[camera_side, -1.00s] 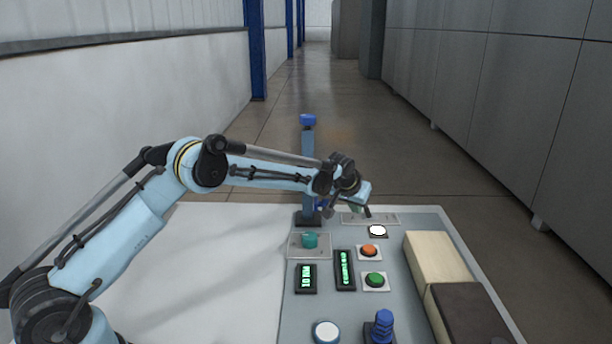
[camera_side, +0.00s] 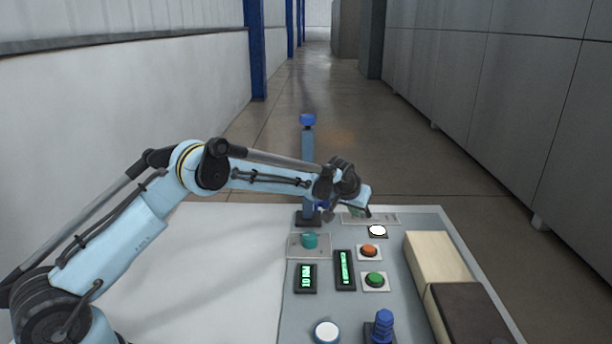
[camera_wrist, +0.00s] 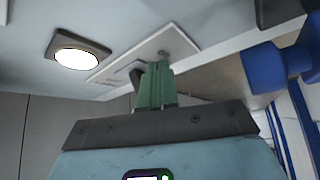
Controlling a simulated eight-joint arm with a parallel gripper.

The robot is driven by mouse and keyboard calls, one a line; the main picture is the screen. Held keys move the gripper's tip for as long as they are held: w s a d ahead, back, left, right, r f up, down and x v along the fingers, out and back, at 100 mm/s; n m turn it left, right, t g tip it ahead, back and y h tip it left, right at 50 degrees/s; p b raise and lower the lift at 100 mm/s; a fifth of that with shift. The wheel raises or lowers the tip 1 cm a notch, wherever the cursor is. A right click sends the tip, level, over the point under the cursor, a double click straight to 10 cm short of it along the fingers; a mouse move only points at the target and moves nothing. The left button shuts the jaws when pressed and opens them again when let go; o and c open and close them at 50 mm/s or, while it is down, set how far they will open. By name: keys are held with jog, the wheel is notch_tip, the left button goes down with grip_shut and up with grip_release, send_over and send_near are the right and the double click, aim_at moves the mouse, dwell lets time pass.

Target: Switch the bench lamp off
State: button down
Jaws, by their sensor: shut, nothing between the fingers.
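The bench lamp (camera_side: 377,231) is a white disc in a dark square frame near the far edge of the panel. It is brightly lit, and it also shows lit in the wrist view (camera_wrist: 76,57). Beside it is a pale flat plate (camera_side: 384,219), also seen in the wrist view (camera_wrist: 120,60). A grey lever-like part (camera_wrist: 136,73) shows at the plate, partly hidden by my fingers. My gripper (camera_side: 356,210) is low over the plate's left part. Its green fingers (camera_wrist: 158,72) are shut with nothing between them. I cannot tell whether they touch the lever.
A blue-topped post (camera_side: 308,145) stands left of my gripper. Nearer on the panel are a teal knob (camera_side: 310,241), an orange button (camera_side: 369,250), a green button (camera_side: 375,280) and two green displays. A cream block (camera_side: 435,257) lies at right. The white tabletop (camera_side: 210,270) is clear.

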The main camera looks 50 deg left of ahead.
jog(key=shift+w+d, duration=0.1)
jog(key=shift+w+d, duration=0.6)
notch_tip(320, 180, up, 7)
jog(key=shift+s+a, duration=0.4)
dwell(0.7)
